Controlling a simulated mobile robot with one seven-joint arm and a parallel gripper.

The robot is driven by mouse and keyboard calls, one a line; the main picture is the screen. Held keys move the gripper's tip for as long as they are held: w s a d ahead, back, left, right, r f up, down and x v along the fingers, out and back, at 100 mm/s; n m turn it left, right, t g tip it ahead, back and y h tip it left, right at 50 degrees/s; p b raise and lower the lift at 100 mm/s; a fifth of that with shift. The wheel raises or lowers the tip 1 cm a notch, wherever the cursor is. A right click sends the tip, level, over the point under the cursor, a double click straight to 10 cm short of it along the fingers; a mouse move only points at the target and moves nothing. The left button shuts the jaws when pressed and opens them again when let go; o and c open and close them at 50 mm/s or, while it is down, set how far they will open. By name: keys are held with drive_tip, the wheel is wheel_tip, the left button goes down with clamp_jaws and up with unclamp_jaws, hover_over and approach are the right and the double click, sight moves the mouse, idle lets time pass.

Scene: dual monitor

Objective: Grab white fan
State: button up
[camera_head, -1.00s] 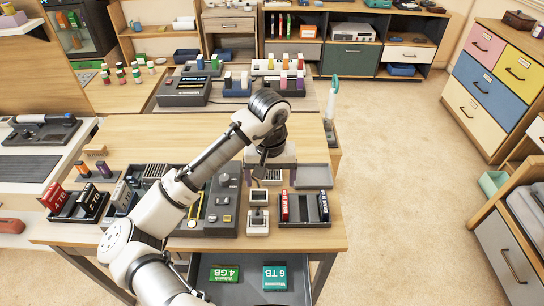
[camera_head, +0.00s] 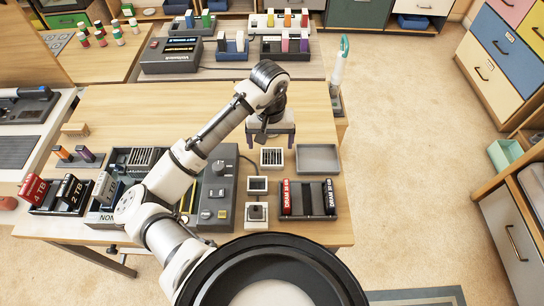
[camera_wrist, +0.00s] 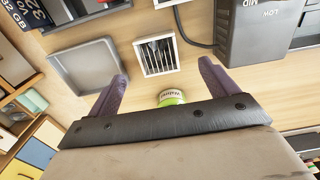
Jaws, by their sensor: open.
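The white fan (camera_head: 272,157) is a small square white frame with dark slats, lying flat on the wooden table (camera_head: 200,108). In the wrist view the fan (camera_wrist: 157,54) lies ahead of and between the finger tips, apart from them. My gripper (camera_head: 270,140) is just beyond the fan in the head view, pointing down. Its two purple fingers are spread wide with nothing held between them; the gripper also shows in the wrist view (camera_wrist: 163,69).
An empty grey tray (camera_head: 318,157) lies right of the fan. Two white-framed parts (camera_head: 257,184) are in front. A dark console (camera_head: 214,190) stands left. A rack with red and dark sticks (camera_head: 308,198) is at the front right. A green-edged round item (camera_wrist: 171,97) shows near my palm.

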sight(272, 156)
drive_tip(key=shift+w+d+f+p, duration=0.15)
drive_tip(key=shift+f+p, duration=0.35)
drive_tip(key=shift+f, duration=1.2)
drive_tip(key=shift+w+d+f+p, duration=0.1)
drive_tip(key=shift+f+p, duration=0.35)
drive_tip(key=shift+f, duration=1.25)
drive_tip(key=c, duration=1.1)
